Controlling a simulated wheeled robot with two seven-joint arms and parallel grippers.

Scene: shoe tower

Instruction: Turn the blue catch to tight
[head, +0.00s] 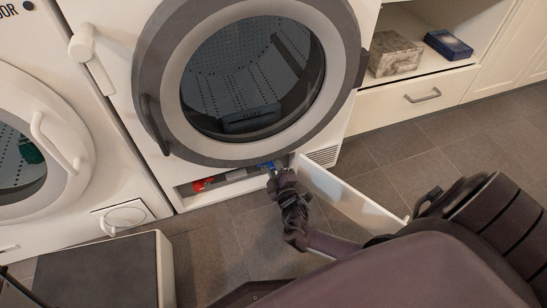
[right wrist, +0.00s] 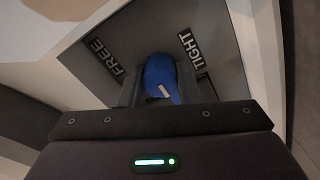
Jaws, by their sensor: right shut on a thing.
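The blue catch (head: 265,165) sits in the low open compartment under the round door of the middle white machine. In the right wrist view the blue catch (right wrist: 160,80) is between the two fingers of my right gripper (right wrist: 158,88), which is shut on it. A small white mark shows on the catch. The label FREE (right wrist: 118,58) is to its left and the label TIGHT (right wrist: 191,51) to its right. The catch lies between the labels. In the head view my right gripper (head: 274,174) reaches the compartment from below. My left gripper is not in view.
A white flap (head: 345,195) stands open just right of my right gripper. A red part (head: 202,184) is at the compartment's left. A dark-topped box (head: 95,270) stands at the lower left. A drawer (head: 420,93) with a handle is at the right, and the floor before it is clear.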

